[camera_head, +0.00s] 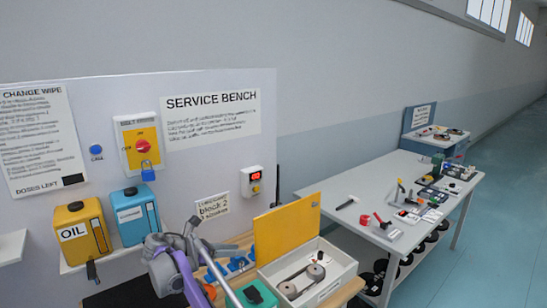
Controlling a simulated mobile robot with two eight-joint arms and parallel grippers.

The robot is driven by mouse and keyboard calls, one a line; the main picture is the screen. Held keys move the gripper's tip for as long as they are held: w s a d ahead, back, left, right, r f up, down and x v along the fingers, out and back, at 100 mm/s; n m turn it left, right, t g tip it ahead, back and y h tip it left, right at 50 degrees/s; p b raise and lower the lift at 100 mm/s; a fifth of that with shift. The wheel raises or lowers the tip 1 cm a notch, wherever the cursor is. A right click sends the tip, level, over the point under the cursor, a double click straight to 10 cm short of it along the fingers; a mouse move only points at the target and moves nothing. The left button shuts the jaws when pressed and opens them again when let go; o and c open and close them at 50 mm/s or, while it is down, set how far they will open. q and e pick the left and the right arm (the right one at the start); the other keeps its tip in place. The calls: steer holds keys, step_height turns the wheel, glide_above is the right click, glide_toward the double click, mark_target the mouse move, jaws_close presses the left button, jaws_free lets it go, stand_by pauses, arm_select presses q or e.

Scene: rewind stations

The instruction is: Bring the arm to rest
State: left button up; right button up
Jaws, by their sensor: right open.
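My right arm comes in from the bottom of the head view, with grey and purple links. My right gripper (192,232) is open in front of the service bench panel, near the blue container and left of the open box. I see nothing held between its fingers, though part of it is hidden by its own links. My left gripper is not in view.
A yellow OIL container (82,232) and a blue container (135,212) stand on a wall shelf. An open white box (338,268) with a yellow lid (287,228) holds a belt on pulleys. A grey table (340,190) with several tools stands right; open floor (500,235) lies beyond.

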steer(key=d+r+m+g+y, duration=0.2)
steer(key=d+r+m, duration=0.25)
steer(key=d, duration=0.65)
steer(key=s+d+m+y, duration=0.4)
steer(key=s+d+m, duration=0.4)
steer(key=s+d, duration=0.35)
steer(key=s+d+f+m+y, duration=0.1)
steer(key=s+f+m, duration=0.3)
steer(key=s, duration=0.4)
steer(key=s+d+f+m+y, duration=0.2)
steer(key=s+f+m, duration=0.3)
steer(key=s, duration=0.4)
steer(key=s+d+f+m+t+y, duration=0.1)
steer(key=s+d+f+m, duration=0.3)
steer(key=s, duration=0.4)
step_height(320, 180, down, 2)
steer(key=shift+s+f+m+y, duration=0.15)
steer(key=shift+s+m+y, duration=0.15)
steer(key=shift+m+y, duration=0.4)
steer(key=shift+d, duration=0.1)
